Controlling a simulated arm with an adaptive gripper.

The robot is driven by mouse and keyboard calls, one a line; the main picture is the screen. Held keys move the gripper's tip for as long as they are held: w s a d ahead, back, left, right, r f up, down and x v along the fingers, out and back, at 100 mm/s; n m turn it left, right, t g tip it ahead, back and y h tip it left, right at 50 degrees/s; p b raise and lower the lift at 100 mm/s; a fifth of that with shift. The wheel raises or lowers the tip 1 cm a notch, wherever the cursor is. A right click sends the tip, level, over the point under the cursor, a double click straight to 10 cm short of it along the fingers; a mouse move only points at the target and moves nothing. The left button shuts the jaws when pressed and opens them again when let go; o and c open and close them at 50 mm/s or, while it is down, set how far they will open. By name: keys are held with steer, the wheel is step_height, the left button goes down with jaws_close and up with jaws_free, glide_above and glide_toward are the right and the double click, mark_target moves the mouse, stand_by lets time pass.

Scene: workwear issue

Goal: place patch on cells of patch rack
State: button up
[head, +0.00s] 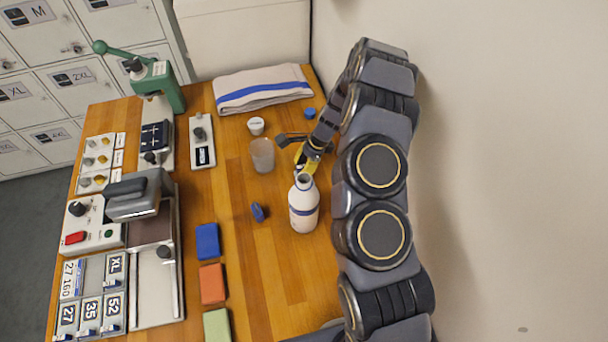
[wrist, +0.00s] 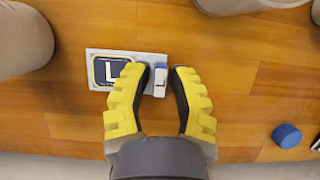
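The patch (wrist: 108,72), a dark blue square marked L on a light grey plate with a small blue-and-white upright tab (wrist: 160,78), lies flat on the wooden table in the wrist view. My gripper (wrist: 162,68) is open, its yellow-backed fingers on either side of the tab, with small gaps showing. In the head view my gripper (head: 306,160) is low behind the white bottle, and I cannot make out the patch there. The patch rack (head: 95,269) is at the front left, with plates marked 27 160, XL, 27, 35 and 52. A bare grey area shows beside XL.
A white bottle (head: 303,208) stands close in front of my gripper, a clear cup (head: 263,155) to its left. A blue cap (wrist: 287,135) lies nearby. A heat press (head: 140,195), coloured blocks (head: 212,283) and a folded towel (head: 262,90) occupy the table. A wall is at right.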

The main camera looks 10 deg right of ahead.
jaws_close()
step_height(320, 180, up, 10)
steer(key=n, duration=0.1)
step_height(320, 180, up, 9)
steer(key=n+g+h, duration=0.1)
steer(key=n+g, duration=0.2)
steer(key=n, duration=0.5)
glide_above(302, 166)
step_height(302, 166, up, 10)
steer(key=s+a+n+g+h, duration=0.1)
steer(key=s+n+h, duration=0.1)
steer(key=n, duration=0.7)
steer(key=shift+s+a+f+g+h, duration=0.2)
steer(key=shift+s+a+g+h, duration=0.15)
steer(key=shift+h, duration=0.35)
